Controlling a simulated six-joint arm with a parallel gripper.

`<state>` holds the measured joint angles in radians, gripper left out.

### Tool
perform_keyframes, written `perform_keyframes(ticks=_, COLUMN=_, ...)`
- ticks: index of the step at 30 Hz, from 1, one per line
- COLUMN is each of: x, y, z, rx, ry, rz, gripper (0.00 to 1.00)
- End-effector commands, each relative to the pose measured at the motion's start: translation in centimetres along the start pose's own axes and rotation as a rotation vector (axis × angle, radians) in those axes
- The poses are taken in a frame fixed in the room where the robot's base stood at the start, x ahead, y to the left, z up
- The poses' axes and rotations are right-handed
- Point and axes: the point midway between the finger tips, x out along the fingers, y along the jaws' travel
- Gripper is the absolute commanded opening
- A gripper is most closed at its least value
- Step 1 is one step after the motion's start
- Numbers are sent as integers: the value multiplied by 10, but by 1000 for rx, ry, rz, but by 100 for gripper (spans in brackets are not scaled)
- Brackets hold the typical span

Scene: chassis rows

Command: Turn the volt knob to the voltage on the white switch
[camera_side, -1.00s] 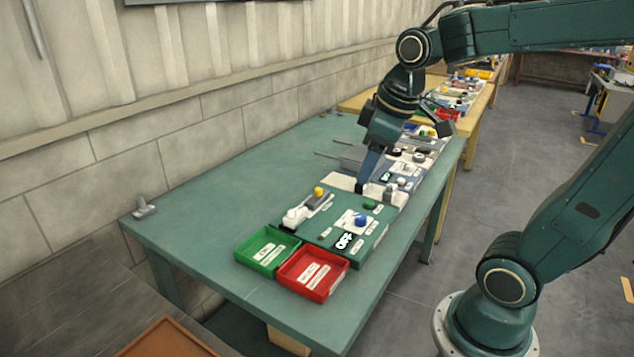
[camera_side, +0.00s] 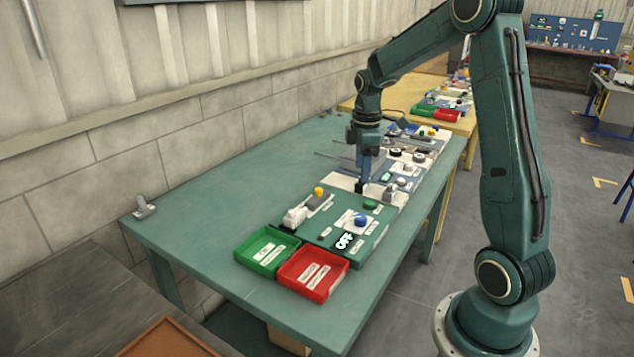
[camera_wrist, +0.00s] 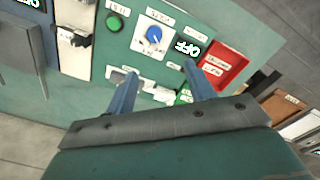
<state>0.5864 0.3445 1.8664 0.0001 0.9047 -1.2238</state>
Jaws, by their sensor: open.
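The blue volt knob (camera_side: 361,221) sits on a white plate on a green panel (camera_side: 322,243). In the wrist view the knob (camera_wrist: 154,35) has a pale pointer mark and lies beyond my fingertips. My gripper (camera_side: 364,186) is open and empty, pointing down near the panel's far edge, apart from the knob. In the wrist view its fingers (camera_wrist: 161,71) are spread.
A green tray (camera_side: 267,250) and a red tray (camera_side: 313,273) stand at the panel's near end. More panels with knobs (camera_side: 400,165) continue behind.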

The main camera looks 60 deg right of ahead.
Motion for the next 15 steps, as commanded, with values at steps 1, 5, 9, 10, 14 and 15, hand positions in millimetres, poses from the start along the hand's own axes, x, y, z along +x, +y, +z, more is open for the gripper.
perform_keyframes(ticks=1, x=6, y=6, z=4, rx=-9, ry=-3, rz=-9, gripper=54)
perform_keyframes(ticks=5, x=15, y=13, z=9, rx=-31, ry=-8, rz=-22, gripper=54)
perform_keyframes(ticks=9, x=18, y=15, z=10, rx=-39, ry=-8, rz=-25, gripper=54)
perform_keyframes(ticks=10, x=18, y=15, z=10, rx=-39, ry=-8, rz=-25, gripper=54)
perform_keyframes(ticks=14, x=19, y=15, z=10, rx=-38, ry=-9, rz=-25, gripper=54)
perform_keyframes(ticks=15, x=20, y=15, z=10, rx=-38, ry=-9, rz=-26, gripper=54)
